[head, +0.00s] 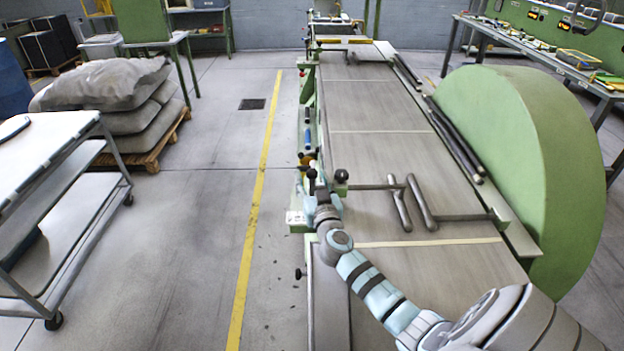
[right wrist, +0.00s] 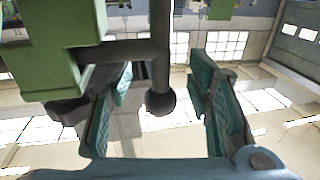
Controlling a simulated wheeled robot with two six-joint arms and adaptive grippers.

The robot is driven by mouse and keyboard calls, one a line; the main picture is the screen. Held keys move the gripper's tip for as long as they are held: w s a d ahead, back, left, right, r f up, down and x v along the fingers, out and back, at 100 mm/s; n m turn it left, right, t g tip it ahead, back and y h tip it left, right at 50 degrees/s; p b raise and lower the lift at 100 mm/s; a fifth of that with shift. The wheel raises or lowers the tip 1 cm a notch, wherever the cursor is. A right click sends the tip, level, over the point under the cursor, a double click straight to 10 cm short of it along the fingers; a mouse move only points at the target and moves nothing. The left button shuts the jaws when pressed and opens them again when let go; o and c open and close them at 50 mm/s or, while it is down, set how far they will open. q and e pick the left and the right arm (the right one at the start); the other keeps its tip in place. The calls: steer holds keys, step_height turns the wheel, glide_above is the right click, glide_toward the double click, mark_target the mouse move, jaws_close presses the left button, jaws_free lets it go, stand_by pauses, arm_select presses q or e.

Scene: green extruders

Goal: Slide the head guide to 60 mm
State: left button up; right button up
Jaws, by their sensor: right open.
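My right gripper (head: 318,184) is at the left edge of the grey machine bed (head: 385,150), small and partly hidden by its own wrist in the head view. In the right wrist view the right gripper (right wrist: 161,78) is open, with its teal pads apart. A dark lever with a ball end (right wrist: 160,102) shows between them, apart from both pads. The lever joins a dark bar by a green block (right wrist: 60,45). In the head view, two dark padded bars (head: 411,203) on thin rods stand over the bed, probably the head guide. No scale is readable. My left gripper is not in view.
A black knob (head: 341,176) stands just right of the right gripper. A large green drum-like housing (head: 525,160) flanks the bed on the right. A white trolley (head: 60,150) and stacked sacks (head: 110,90) stand left. The floor by the yellow line (head: 262,170) is clear.

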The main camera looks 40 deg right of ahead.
steer(key=shift+w, duration=0.15)
jaws_close()
steer(key=shift+w+a+f+b, duration=0.15)
steer(key=shift+w+a+b, duration=0.4)
steer(key=shift+a+b, duration=0.15)
steer(key=shift+w+a, duration=0.1)
jaws_free()
steer(key=shift+r, duration=0.2)
